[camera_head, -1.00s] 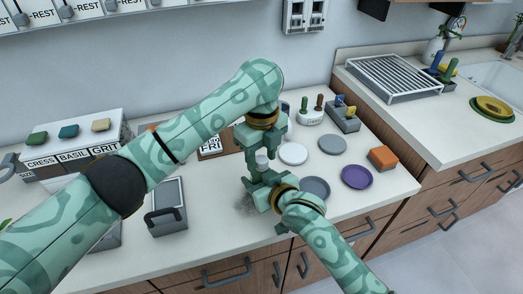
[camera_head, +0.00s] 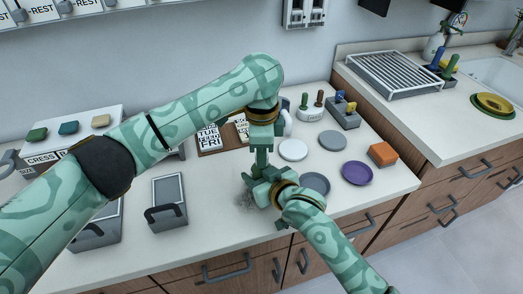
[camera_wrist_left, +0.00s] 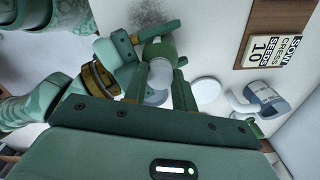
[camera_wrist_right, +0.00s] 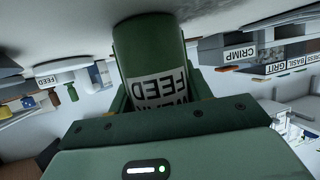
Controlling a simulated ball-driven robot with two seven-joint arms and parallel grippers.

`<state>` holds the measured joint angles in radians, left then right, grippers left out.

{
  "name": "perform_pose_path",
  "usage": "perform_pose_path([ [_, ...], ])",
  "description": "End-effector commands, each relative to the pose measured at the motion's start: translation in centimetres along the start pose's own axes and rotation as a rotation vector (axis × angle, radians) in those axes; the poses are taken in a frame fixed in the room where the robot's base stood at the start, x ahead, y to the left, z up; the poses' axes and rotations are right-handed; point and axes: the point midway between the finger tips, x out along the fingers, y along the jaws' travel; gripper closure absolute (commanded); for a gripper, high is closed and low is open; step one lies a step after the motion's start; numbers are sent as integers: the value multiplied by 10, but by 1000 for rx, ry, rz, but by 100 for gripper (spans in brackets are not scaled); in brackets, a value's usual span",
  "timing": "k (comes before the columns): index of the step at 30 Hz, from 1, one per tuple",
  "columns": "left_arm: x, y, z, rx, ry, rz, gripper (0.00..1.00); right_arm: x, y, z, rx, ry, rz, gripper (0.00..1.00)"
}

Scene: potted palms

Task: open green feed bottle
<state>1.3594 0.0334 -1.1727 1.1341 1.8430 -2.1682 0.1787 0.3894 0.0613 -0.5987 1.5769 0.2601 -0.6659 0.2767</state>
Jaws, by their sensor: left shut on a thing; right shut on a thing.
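The green feed bottle (camera_wrist_right: 150,50) fills the middle of the right wrist view, with a white label reading FEED, between the fingers of my right gripper (camera_head: 257,184). In the head view the grippers hide almost all of it. The left wrist view shows its green body (camera_wrist_left: 158,50) and a pale cap (camera_wrist_left: 156,96) at its top end. My left gripper (camera_head: 262,158) comes down from above, shut on the cap, directly over the right gripper. I cannot tell whether the cap has turned or come loose.
A white plate (camera_head: 293,149), a grey plate (camera_head: 332,143), a purple plate (camera_head: 357,174) and an orange block (camera_head: 383,153) lie to the right.

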Motion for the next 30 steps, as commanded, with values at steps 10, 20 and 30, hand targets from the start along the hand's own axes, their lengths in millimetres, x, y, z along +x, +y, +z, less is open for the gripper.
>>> perform_pose_path([
  [10,0,0,0,3,0,0,51,0,0,0,-1,0,-1,100],
  [20,-19,0,0,5,0,-3,51,0,0,0,0,0,0,100],
  [30,-45,0,0,5,0,0,51,0,0,0,-1,0,0,100],
])
